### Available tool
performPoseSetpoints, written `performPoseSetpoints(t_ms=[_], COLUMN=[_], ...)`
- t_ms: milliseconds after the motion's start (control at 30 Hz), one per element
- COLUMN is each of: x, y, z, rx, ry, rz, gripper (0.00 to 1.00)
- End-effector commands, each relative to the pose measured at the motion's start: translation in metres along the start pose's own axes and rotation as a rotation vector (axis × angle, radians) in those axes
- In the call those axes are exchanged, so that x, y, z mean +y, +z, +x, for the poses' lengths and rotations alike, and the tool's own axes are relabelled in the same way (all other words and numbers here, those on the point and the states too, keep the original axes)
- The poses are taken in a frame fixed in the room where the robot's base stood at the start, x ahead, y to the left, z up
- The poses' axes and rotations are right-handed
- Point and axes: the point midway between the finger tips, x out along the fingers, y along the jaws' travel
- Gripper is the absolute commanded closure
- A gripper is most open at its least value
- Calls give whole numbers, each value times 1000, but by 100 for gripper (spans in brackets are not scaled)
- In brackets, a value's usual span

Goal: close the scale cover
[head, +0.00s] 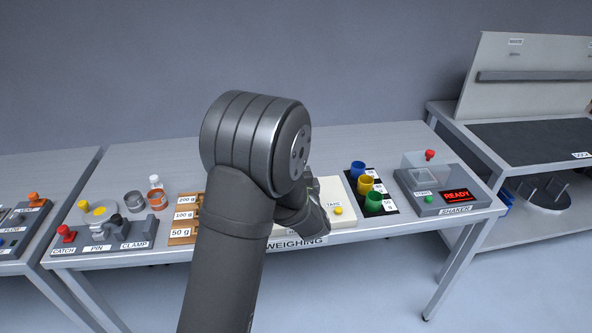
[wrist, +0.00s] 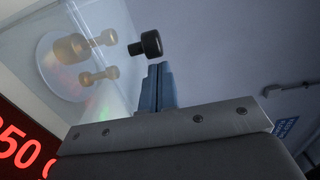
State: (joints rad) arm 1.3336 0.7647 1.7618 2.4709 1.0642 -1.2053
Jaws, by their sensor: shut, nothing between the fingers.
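The scale (head: 341,190) is cream-coloured, with a yellow TARE button, and my arm hides most of it in the head view. In the wrist view, the clear scale cover (wrist: 118,25) shows as a see-through panel with a black knob (wrist: 147,44) on it. Behind the panel, several brass weights (wrist: 75,48) sit on a round pale pan (wrist: 50,72). My gripper (wrist: 159,70) is shut and empty, its blue-grey fingertips close beside the knob; I cannot tell whether they touch. How far the cover stands open is not clear.
A red lit display (wrist: 20,150) is at the lower left of the wrist view. In the head view, a wooden weight block (head: 184,216) is left of the scale. Coloured cups (head: 366,184) and the shaker (head: 440,190) are to its right.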

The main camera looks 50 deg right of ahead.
Motion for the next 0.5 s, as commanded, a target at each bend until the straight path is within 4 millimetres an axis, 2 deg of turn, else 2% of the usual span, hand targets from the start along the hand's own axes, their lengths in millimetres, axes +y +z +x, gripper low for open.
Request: performPoseSetpoints(t_ms=[167,300,500], x=[0,0,-1], y=[-40,-35,-34], z=[-10,-47,-86], rx=[15,14,14], ry=[-2,0,-2], rz=[2,4,4], gripper=[100,100,100])
